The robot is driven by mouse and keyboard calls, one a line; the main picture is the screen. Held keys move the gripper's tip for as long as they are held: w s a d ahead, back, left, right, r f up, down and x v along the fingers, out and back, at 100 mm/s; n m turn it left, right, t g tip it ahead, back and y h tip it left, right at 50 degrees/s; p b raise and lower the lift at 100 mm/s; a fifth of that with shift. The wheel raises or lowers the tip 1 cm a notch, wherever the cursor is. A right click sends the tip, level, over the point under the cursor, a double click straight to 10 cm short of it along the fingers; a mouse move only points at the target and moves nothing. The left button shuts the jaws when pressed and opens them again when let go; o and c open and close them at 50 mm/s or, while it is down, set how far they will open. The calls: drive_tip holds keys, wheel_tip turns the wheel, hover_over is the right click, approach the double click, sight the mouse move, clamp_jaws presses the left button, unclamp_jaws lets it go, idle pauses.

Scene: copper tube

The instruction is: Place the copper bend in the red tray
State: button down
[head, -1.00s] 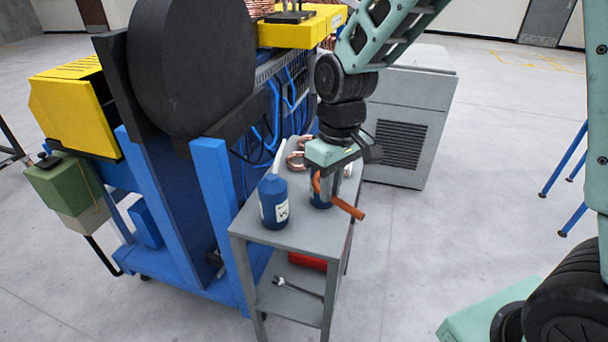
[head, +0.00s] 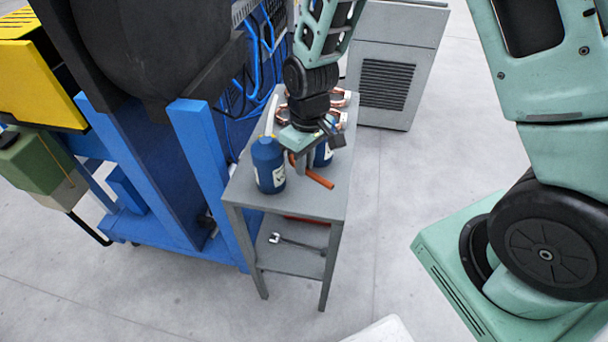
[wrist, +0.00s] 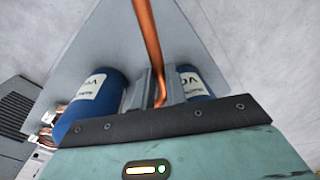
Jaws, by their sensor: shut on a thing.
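My gripper (head: 302,158) is shut on the copper bend (head: 318,178), above the grey cart's top, close to two blue bottles. In the head view the bend sticks out toward the lower right from under my gripper. In the wrist view the copper bend (wrist: 148,40) rises from between the fingers (wrist: 157,88) and runs up out of the picture. A red thing (head: 300,219), perhaps the red tray, shows only as a thin strip under the cart's top; the rest is hidden.
A blue bottle (head: 268,168) stands left of my gripper; another (head: 324,154) is partly hidden behind it. Copper pieces (head: 340,97) lie at the back of the cart (head: 240,194). A wrench (head: 296,243) lies on the lower shelf. The front of the top is clear.

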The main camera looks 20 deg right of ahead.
sight(304, 189)
drive_tip(key=shift+f+p, duration=0.3)
drive_tip(key=shift+f, duration=2.8)
drive_tip(key=c, duration=1.4)
unclamp_jaws()
drive_tip(key=shift+c, duration=0.2)
drive_tip(key=shift+r, duration=0.1)
